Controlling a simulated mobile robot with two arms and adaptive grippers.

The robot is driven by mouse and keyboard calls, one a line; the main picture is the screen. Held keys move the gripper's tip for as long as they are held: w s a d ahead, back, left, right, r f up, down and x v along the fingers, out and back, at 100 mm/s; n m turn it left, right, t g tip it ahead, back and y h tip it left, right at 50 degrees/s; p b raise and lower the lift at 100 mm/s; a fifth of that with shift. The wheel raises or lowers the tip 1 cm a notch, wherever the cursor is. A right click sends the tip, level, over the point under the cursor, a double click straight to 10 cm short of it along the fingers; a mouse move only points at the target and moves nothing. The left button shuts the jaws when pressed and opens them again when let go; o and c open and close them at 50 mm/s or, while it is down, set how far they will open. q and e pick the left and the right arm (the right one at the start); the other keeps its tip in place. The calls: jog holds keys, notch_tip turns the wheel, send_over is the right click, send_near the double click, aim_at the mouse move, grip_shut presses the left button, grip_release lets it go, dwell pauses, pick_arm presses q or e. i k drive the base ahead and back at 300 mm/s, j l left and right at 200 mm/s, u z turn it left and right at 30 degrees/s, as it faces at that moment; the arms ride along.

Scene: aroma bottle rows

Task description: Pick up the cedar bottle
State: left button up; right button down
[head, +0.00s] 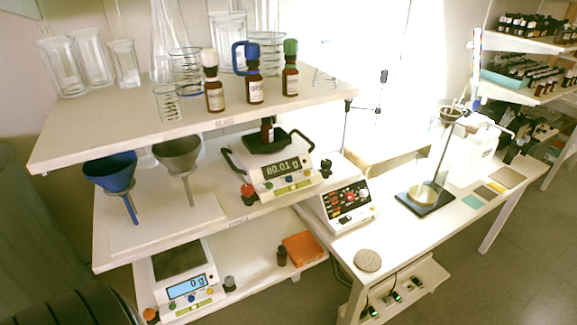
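Three brown dropper bottles with pale labels stand upright in a row near the front of the top shelf in the head view: a cream-capped bottle (214,82), a blue-capped bottle (254,82) and a green-capped bottle (290,70). The label print is too small to read, so I cannot tell which one is cedar. Another small brown bottle (267,130) stands on the black pan of the middle-shelf scale, its top hidden by the top shelf. A small dark bottle (282,257) stands on the lower shelf. Neither of my grippers is in view.
The scale (285,172) reads about 80.01 g. The shelf's front left is clear.

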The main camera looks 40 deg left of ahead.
aim_at(266, 131)
jog(key=u, duration=1.35)
jog(key=l+u, duration=0.15)
jog(key=l, duration=0.45)
jog(key=i, duration=0.05)
